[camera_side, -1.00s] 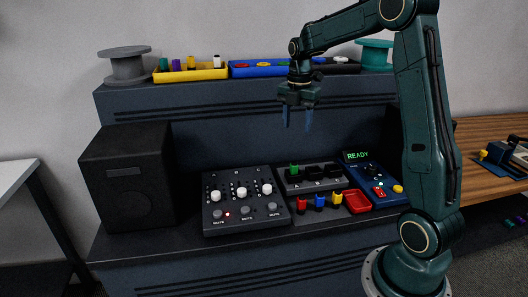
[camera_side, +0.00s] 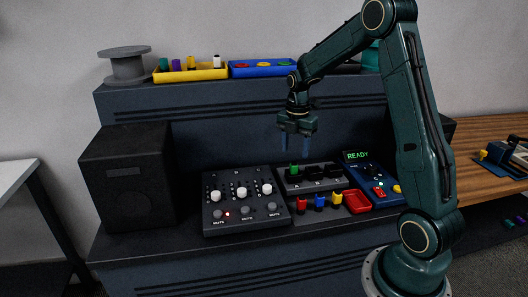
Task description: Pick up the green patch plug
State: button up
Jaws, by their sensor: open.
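The green patch plug (camera_side: 294,171) stands upright at the left end of the dark patch panel (camera_side: 320,186), by the label A. My gripper (camera_side: 295,155) is open and empty, pointing down. Its blue fingertips are above the patch panel and appear close above the green plug in the picture. I cannot tell the exact gap in depth.
Red, blue and yellow plugs (camera_side: 319,202) stand in front of the panel, beside a red tray (camera_side: 356,201). A mixer with white knobs (camera_side: 242,204) is at left. A blue box with a READY display (camera_side: 357,156) is at right. A speaker (camera_side: 128,180) stands far left.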

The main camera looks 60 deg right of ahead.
jog(key=shift+f, duration=2.5)
jog(key=c, duration=1.1)
jog(key=shift+r, duration=0.15)
notch_tip(320, 180, up, 20)
jog(key=shift+f, duration=0.1)
jog(key=shift+r, duration=0.2)
notch_tip(320, 180, up, 5)
send_over(294, 162)
jog(key=shift+s+f, duration=0.1)
jog(key=shift+f, duration=0.1)
